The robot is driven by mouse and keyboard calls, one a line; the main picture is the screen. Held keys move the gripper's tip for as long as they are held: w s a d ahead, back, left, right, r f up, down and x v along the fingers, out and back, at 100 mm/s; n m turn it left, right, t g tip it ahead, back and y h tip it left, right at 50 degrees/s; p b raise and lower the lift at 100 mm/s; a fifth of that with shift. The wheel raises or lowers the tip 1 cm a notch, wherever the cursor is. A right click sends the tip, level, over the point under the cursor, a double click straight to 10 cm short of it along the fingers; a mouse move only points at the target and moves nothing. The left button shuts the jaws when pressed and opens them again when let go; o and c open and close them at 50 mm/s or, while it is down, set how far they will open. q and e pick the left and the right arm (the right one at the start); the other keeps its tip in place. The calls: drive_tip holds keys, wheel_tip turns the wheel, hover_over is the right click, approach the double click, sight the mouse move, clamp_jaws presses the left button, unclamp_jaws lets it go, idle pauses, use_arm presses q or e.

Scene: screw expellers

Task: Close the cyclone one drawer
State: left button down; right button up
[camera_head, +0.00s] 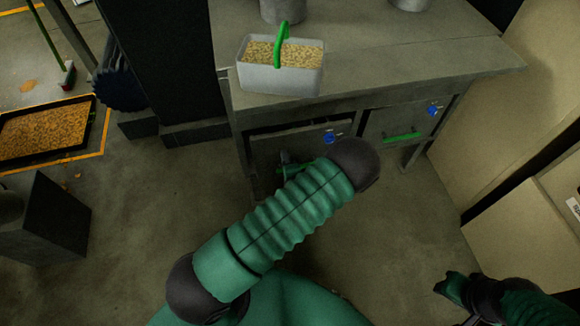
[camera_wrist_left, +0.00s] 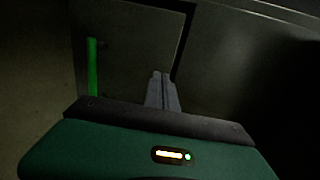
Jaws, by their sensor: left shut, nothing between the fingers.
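The left drawer front (camera_head: 265,150), grey with a blue fitting (camera_head: 330,137), sits under the bench. A dark gap shows along its top; I cannot tell how far it stands out. Its green handle (camera_head: 316,166) is partly hidden behind my arm. My left gripper (camera_head: 284,157) is in front of this drawer. In the left wrist view the closed, empty fingers (camera_wrist_left: 162,76) point at the grey front (camera_wrist_left: 130,45), apart from the green handle (camera_wrist_left: 92,65). Touching cannot be told. The right drawer (camera_head: 385,120) has its own green handle (camera_head: 403,137).
A grey bucket of grain (camera_head: 255,78) with a green handle stands on the bench top (camera_head: 400,60). A black tray (camera_head: 85,148) of orange material lies on the left floor. Tan boxes (camera_head: 490,205) stand on the right. Floor before the right drawer is clear.

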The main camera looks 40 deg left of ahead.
sight(278, 133)
use_arm(q)
drive_tip(key=x, duration=0.2)
drive_tip(key=b+x, duration=0.1)
drive_tip(key=x, duration=0.2)
drive_tip(key=shift+a+r, duration=0.2)
drive_tip(key=shift+a, duration=0.1)
drive_tip(key=shift+w+a+r, duration=0.2)
drive_tip(key=shift+w+a, duration=0.2)
drive_tip(key=shift+w, duration=0.15)
drive_tip(key=w+a, duration=0.3)
drive_tip(key=shift+a, duration=0.3)
drive_tip(key=shift+w+r, duration=0.1)
drive_tip(key=shift+r, duration=0.1)
drive_tip(key=shift+a, duration=0.1)
